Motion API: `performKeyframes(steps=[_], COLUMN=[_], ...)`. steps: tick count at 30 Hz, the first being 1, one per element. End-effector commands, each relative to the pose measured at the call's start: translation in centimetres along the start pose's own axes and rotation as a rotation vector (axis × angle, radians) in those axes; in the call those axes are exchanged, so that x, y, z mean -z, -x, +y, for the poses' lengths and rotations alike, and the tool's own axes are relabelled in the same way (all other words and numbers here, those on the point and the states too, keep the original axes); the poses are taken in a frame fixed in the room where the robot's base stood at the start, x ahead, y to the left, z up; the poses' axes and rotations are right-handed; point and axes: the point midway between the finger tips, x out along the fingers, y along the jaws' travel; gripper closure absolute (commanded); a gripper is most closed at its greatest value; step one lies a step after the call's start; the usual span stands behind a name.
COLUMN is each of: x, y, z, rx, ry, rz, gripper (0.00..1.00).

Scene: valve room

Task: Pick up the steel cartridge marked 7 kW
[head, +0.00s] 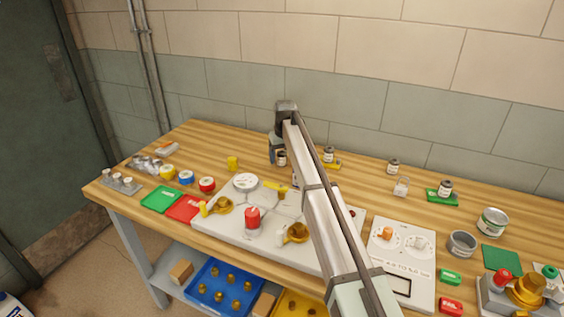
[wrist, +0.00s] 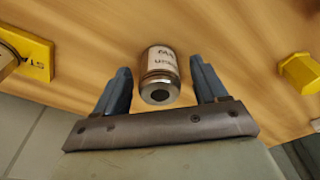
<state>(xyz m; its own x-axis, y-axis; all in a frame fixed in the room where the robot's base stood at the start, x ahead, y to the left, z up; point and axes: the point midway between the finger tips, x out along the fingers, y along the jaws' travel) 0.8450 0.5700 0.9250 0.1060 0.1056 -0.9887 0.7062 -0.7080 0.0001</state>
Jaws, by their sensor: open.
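My gripper (wrist: 159,67) is open, with its two blue fingers on either side of a small steel cartridge (wrist: 158,60) in the wrist view. The cartridge has a pale label with dark print that I cannot read for certain, so I cannot tell whether it says 7 kW. Its dark round end faces the camera. A gap shows on each side of it. In the head view my gripper (head: 277,150) is at the back of the bench, and this cartridge (head: 282,159) shows beside its fingers. Similar labelled cartridges stand to the right: one by a yellow plate (head: 328,153), one alone (head: 393,166), one on a green plate (head: 445,187).
In the head view a pale panel (head: 215,222) with brass valves lies in front of my gripper. The tiled wall (head: 340,100) rises behind the bench.

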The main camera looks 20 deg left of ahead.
Motion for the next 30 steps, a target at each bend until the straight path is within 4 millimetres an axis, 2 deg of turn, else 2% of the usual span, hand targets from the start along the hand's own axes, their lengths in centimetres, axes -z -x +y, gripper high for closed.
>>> performKeyframes(steps=[2, 24, 30], x=[0.0, -0.01, 0.02], y=[0.02, 0.03, 0.07], z=[0.0, -0.02, -0.02], rx=[0.0, 0.0, 0.0], ry=[0.0, 0.0, 0.0], rz=[0.0, 0.0, 0.0], gripper=[0.28, 0.99, 0.99])
